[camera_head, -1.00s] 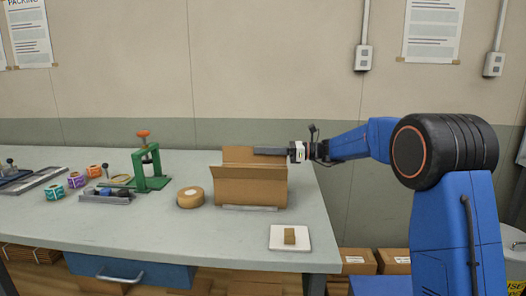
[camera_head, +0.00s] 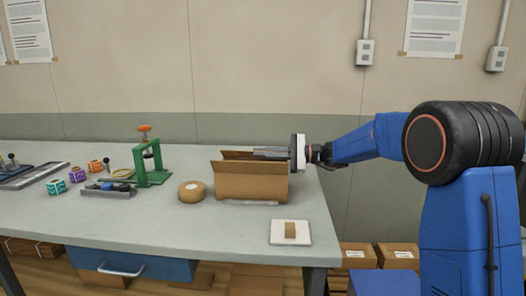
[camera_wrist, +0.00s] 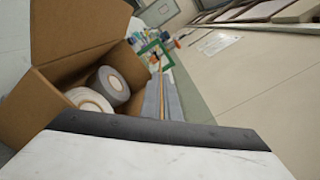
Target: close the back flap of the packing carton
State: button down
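The packing carton (camera_head: 250,186) stands open on the table, brown and box-shaped. In the wrist view, its open side (camera_wrist: 25,110) shows on the left, with two rolls (camera_wrist: 107,85) inside. The back flap (camera_head: 236,154) shows in the head view as a thin strip behind the carton's front edge. My gripper (camera_head: 268,153) reaches in from the right over the carton's back edge. In the wrist view, its two grey fingers (camera_wrist: 163,100) lie close together on either side of a thin brown edge, which looks like the back flap. Much of the flap is hidden.
A tape roll (camera_head: 192,191) lies left of the carton, and a green press (camera_head: 150,168) stands farther left. A white plate with a small brown block (camera_head: 290,231) lies at the front right. The wall (camera_head: 260,70) is behind the table.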

jog(key=shift+s+f+n, duration=0.2)
jog(key=shift+f+n, duration=0.05)
jog(key=shift+n, duration=0.4)
jog(key=shift+s+f+n, duration=0.15)
jog(key=shift+f+n, duration=0.1)
jog(key=shift+n, duration=0.4)
jog(key=c, duration=2)
grip_release()
